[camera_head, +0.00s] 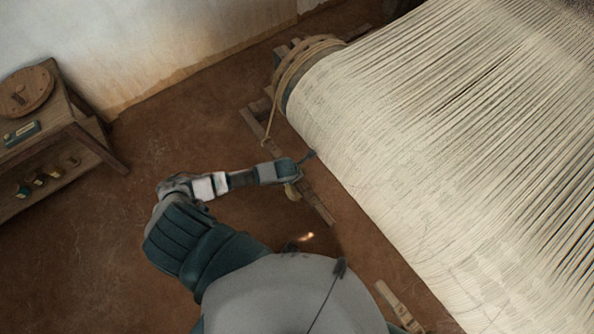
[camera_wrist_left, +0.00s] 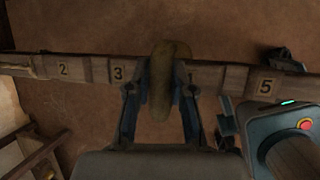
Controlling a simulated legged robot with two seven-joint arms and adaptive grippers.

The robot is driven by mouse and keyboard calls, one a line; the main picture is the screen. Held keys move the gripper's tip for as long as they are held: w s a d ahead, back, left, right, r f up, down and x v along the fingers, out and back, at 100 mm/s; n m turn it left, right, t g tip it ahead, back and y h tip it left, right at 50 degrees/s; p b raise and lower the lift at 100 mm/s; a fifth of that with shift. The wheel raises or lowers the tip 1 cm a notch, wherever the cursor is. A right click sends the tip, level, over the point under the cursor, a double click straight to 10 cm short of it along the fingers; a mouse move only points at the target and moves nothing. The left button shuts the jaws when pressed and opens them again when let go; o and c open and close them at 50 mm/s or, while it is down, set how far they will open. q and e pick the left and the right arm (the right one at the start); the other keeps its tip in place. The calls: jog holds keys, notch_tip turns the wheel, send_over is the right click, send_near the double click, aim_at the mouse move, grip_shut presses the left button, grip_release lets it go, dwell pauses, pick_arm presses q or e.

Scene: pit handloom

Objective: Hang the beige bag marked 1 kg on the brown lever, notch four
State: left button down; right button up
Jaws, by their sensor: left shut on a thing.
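The brown lever (camera_head: 316,203) is a wooden bar beside the loom's beam. In the left wrist view the lever (camera_wrist_left: 213,76) runs across the picture, with labels 2, 3 and 5 readable. A beige bag (camera_wrist_left: 161,88), dim and olive in this light, is in front of the lever between labels 3 and 5, covering where the 4 would be. Its marking does not show. My left gripper (camera_wrist_left: 160,93) is shut on the bag. In the head view the left gripper (camera_head: 299,169) is over the lever, with the bag (camera_head: 292,191) just below it. I cannot tell whether the bag's loop touches the notch.
The loom's cloth beam with pale warp threads (camera_head: 420,130) fills the right. A rope (camera_head: 270,125) runs from the beam's end to the lever. A wooden shelf (camera_head: 90,140) with small items stands at the left. Brown floor between is clear.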

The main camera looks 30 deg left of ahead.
pick_arm(q)
jog(key=shift+w+a+f, duration=0.1)
jog(key=shift+w+a, duration=0.05)
jog(key=shift+a, duration=0.5)
jog(key=shift+s+d+f, duration=0.2)
jog(key=shift+d+f, duration=0.05)
jog(key=shift+d, duration=0.2)
jog(key=c, duration=1.1)
grip_release()
jog(key=shift+a+f, duration=0.1)
jog(key=shift+o, duration=0.8)
jog(key=shift+w+a, duration=0.1)
jog(key=shift+a, duration=0.05)
